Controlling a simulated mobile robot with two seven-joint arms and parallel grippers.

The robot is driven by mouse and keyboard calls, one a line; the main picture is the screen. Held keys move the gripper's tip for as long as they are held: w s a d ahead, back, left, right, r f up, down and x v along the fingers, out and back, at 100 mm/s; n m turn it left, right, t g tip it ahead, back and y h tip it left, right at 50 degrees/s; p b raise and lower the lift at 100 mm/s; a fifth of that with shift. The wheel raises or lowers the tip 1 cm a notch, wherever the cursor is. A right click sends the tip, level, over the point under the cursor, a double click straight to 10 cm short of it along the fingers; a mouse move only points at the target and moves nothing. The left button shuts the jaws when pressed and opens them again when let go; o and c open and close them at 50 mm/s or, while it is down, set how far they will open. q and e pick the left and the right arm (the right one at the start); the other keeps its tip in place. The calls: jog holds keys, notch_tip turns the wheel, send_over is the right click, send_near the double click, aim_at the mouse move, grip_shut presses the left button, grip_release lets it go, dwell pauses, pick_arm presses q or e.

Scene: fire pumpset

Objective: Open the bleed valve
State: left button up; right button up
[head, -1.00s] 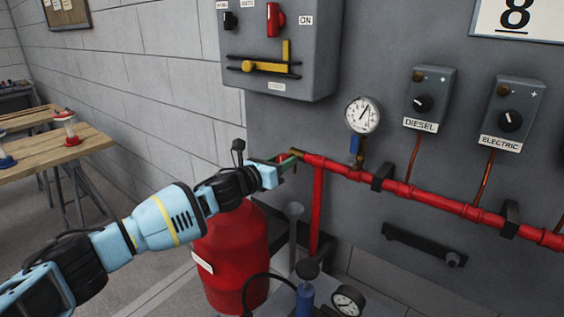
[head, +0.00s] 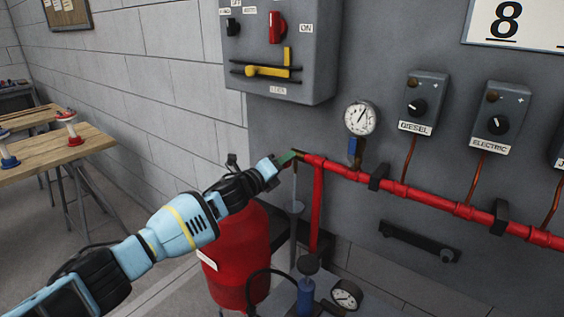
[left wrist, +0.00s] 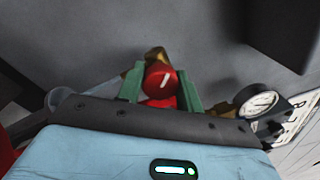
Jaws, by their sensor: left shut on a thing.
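The bleed valve is a brass fitting (head: 296,154) at the left end of the red pipe. In the left wrist view its round red knob (left wrist: 160,80), with a white line on its face, sits between my green fingers. My left gripper (head: 286,159) is shut on this knob, with one finger on each side. The brass body (left wrist: 158,55) shows just beyond the knob. In the head view the knob is hidden by the gripper. The white line is tilted slightly from the picture's vertical. My right gripper is in neither view.
The red pipe (head: 420,194) runs right along the grey wall panel. A pressure gauge (head: 360,118) stands above it, close to the valve. A grey control box (head: 280,50) hangs above. A red tank (head: 240,255) stands below my left arm.

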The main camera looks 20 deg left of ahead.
pick_arm(q)
jog(key=n+p, duration=0.1)
jog(key=n, duration=0.6)
jog(key=shift+d, duration=0.1)
jog(key=n, duration=0.3)
jog(key=shift+n+y, duration=0.4)
jog(key=n, duration=0.3)
jog(key=shift+t, duration=0.3)
jog(key=n, duration=0.3)
jog(key=shift+n+y, duration=0.3)
jog(key=shift+n, duration=0.1)
jog(key=shift+n+y, duration=0.4)
jog(key=shift+n, duration=2)
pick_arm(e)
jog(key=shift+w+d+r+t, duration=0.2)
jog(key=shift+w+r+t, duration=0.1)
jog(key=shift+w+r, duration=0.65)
pick_arm(q)
jog(key=o, duration=1)
